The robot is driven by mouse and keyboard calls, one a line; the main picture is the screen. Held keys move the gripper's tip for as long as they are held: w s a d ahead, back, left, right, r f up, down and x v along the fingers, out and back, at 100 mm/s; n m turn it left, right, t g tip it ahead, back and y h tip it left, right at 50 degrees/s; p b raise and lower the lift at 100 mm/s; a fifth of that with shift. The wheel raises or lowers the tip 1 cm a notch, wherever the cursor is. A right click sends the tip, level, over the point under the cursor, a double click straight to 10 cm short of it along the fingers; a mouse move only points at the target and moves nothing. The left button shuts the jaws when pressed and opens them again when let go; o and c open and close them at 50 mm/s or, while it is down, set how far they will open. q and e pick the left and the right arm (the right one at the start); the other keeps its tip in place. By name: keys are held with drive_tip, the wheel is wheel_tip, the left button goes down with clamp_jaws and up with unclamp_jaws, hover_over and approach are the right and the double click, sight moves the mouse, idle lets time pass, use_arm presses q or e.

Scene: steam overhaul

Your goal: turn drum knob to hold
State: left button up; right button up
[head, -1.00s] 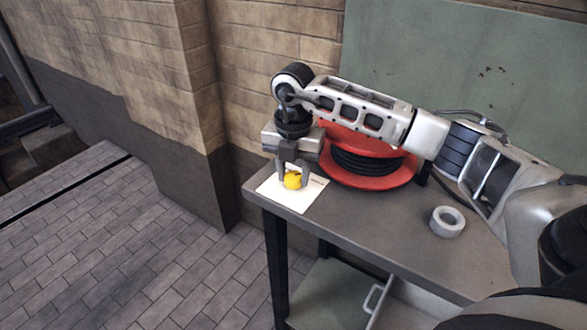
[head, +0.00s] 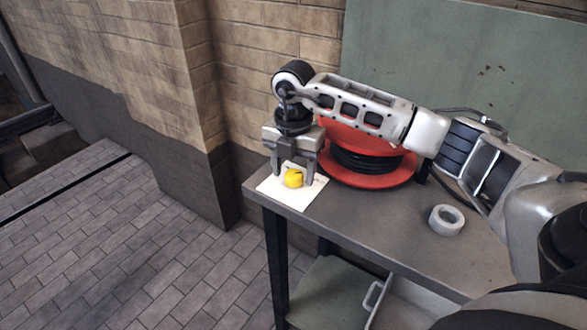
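A small yellow knob (head: 293,178) sits on a white card or plate (head: 298,202) at the left corner of the table. A red drum (head: 368,177) wound with black cable stands just to the right of it. My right gripper (head: 292,176) points down over the knob, with its fingers apart on either side of it. Gaps show between the fingers and the knob, so it looks open. Any marks around the knob are too small to read. My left gripper is not in view.
A grey tape roll (head: 446,220) lies on the grey table (head: 400,238) to the right. A brick wall (head: 262,90) and a green panel (head: 430,60) stand behind. The paved floor (head: 110,250) at left is clear.

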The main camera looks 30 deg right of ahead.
sight(294, 173)
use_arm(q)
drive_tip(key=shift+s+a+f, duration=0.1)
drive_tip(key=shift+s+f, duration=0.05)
use_arm(e)
wheel_tip(294, 173, up, 16)
idle(0.6)
drive_tip(key=shift+f, duration=0.1)
